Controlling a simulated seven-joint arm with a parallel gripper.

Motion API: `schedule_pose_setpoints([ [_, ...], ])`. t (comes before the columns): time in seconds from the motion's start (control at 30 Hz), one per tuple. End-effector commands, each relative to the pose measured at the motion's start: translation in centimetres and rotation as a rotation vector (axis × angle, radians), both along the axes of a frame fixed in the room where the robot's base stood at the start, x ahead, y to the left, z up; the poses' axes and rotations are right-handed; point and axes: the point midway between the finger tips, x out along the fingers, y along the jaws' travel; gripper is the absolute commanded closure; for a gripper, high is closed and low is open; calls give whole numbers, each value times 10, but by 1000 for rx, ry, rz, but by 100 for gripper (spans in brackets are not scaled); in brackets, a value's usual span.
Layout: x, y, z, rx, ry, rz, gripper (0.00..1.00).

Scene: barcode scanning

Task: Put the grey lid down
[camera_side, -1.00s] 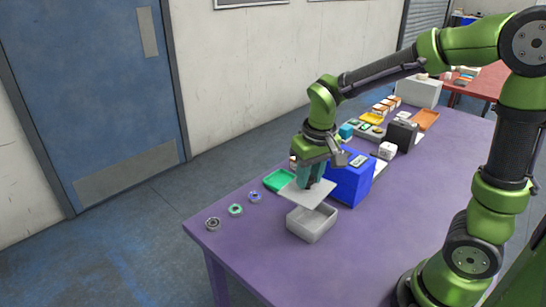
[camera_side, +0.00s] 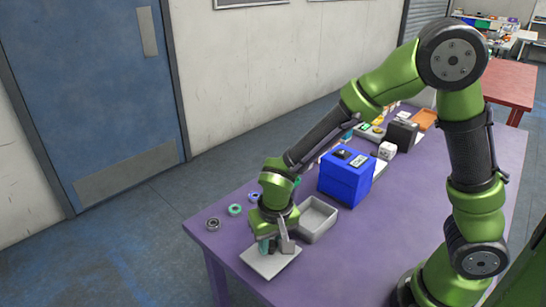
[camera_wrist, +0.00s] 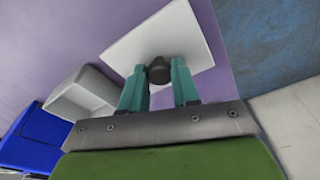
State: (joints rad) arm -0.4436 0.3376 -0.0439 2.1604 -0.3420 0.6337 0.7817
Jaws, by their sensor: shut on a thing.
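The grey lid (camera_side: 270,262) is a flat light-grey plate with a dark round knob. It is at the near left corner of the purple table, low at the tabletop; I cannot tell if it touches. My gripper (camera_side: 270,245) is above it, shut on the knob. In the wrist view, the teal fingers of my gripper (camera_wrist: 160,88) stand on both sides of the knob (camera_wrist: 159,70), with the lid (camera_wrist: 185,38) beyond them. The open grey box (camera_side: 317,219) stands to the right of my gripper, its inside looking empty; it also shows in the wrist view (camera_wrist: 82,98).
A blue box (camera_side: 345,182) stands behind the grey box. Small rings, one dark (camera_side: 213,224) and one green (camera_side: 235,210), lie near the left edge of the purple table (camera_side: 370,240). The table's front right is clear. Several small items stand farther back.

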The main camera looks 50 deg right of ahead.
Motion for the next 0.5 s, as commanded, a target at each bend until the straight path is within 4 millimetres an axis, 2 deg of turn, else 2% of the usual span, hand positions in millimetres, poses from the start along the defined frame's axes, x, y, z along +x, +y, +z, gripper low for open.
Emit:
schedule_pose_setpoints([
  [0.03, 0, 0, -9, -2, 4, 0, 100],
  [0.13, 0, 0, -19, 0, 2, 0, 100],
  [0.5, 0, 0, -22, 0, 0, -1, 100],
])
